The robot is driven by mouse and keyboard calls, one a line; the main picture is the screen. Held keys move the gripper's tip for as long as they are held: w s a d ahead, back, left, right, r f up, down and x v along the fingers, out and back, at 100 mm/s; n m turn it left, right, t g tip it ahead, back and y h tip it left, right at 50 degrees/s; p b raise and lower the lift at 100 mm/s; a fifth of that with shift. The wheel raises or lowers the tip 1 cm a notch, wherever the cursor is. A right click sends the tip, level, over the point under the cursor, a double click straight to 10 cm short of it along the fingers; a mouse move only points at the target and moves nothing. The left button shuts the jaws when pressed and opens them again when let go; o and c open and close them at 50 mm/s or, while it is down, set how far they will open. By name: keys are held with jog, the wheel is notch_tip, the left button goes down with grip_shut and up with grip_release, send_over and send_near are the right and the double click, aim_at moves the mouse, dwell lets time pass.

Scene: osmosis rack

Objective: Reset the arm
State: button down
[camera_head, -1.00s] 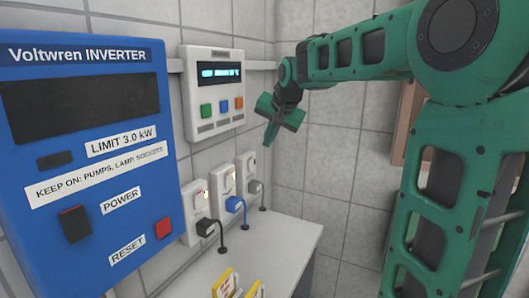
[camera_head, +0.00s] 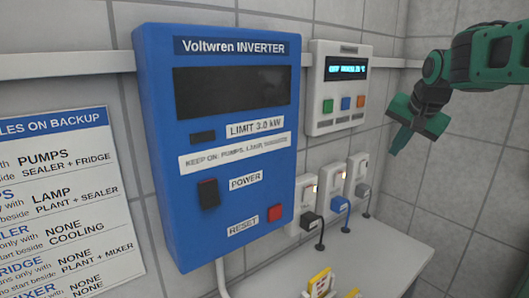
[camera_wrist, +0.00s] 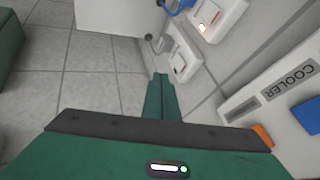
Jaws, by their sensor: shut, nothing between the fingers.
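My green arm enters the head view from the right. My gripper (camera_head: 396,150) hangs at its end with the fingers pointing down and left, in front of the tiled wall, right of the small white control box. In the wrist view the gripper's fingers (camera_wrist: 161,80) are together with nothing between them. They touch nothing that I can see. The tips appear against the wall outlets and the floor behind them.
The blue inverter (camera_head: 221,140) and the white control box (camera_head: 336,88) hang on the wall. Below are several outlets (camera_head: 308,205) with plugs over a white counter (camera_head: 375,260). A rules sheet (camera_head: 60,200) hangs at left. Open space lies around my gripper.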

jog(key=s+f+n+g, duration=0.1)
jog(key=s+f+g, duration=0.1)
jog(key=s+f, duration=0.5)
jog(key=s+f+n+g, duration=0.1)
jog(key=s+f, duration=0.5)
jog(key=s, duration=1)
jog(key=s+f+n+g+y, duration=0.1)
jog(key=s+f+g, duration=0.3)
jog(key=s+f, duration=0.3)
jog(key=s, duration=0.5)
jog(key=shift+s+a+f, duration=0.15)
jog(key=shift+a+f, duration=0.2)
jog(key=shift+w+f, duration=0.2)
jog(key=shift+w, duration=0.45)
